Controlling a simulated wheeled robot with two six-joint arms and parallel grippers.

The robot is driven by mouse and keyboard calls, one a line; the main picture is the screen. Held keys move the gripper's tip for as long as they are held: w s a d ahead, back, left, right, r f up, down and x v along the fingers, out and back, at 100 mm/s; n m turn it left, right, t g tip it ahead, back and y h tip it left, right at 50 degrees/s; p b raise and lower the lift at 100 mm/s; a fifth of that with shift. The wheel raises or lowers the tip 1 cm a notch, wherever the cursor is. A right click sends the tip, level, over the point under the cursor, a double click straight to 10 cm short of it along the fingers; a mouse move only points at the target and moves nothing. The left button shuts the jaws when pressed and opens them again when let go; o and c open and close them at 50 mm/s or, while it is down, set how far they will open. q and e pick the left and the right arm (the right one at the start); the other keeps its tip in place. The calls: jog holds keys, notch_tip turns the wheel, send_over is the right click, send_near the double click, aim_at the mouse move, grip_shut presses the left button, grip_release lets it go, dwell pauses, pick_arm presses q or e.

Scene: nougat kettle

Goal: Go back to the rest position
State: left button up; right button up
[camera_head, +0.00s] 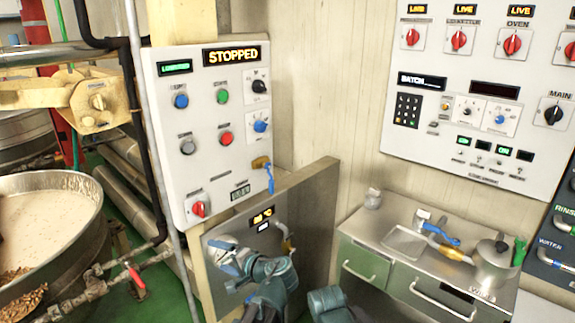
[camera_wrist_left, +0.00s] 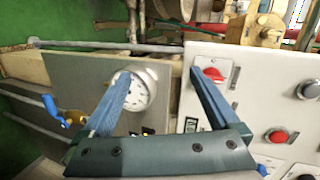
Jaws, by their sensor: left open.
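My left gripper (camera_head: 226,266) is open and empty in front of the lower metal panel (camera_head: 300,215), below the white control box. In the left wrist view its two blue-grey fingers (camera_wrist_left: 158,78) stand wide apart, with nothing between them. One fingertip overlaps a round white gauge (camera_wrist_left: 136,90) on the metal panel. The other overlaps the white control box (camera_wrist_left: 240,100) near a red knob (camera_wrist_left: 213,73). Whether the fingers touch either surface I cannot tell. No right gripper shows in either view.
The control box (camera_head: 205,125) reads STOPPED. A large kettle (camera_head: 85,215) of pale mix stands at left, with a red-handled valve (camera_head: 136,277) beside it. A steel counter (camera_head: 400,265) at right holds a pot (camera_head: 495,258) and tools. A larger switch panel (camera_head: 470,150) hangs above.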

pick_arm(q)
jog(key=s+f+n+g+h, duration=0.4)
jog(key=s+f, duration=0.3)
jog(key=f, duration=0.4)
jog(key=s+d+f+n+g+h, duration=0.1)
jog(key=s+d+f+g+h, duration=0.1)
jog(key=s+d+f+h, duration=0.45)
jog(key=s+d+r+m+g+p, duration=0.1)
jog(key=s+d+r+m+p, duration=0.2)
jog(key=d+r+p, duration=0.5)
jog(key=s+d+r, duration=0.1)
jog(key=d+r, duration=0.1)
jog(key=d, duration=0.1)
jog(key=shift+s+d+r+g+h, duration=0.25)
jog(key=shift+s+r+g+h, duration=0.05)
jog(key=shift+r+h, duration=0.1)
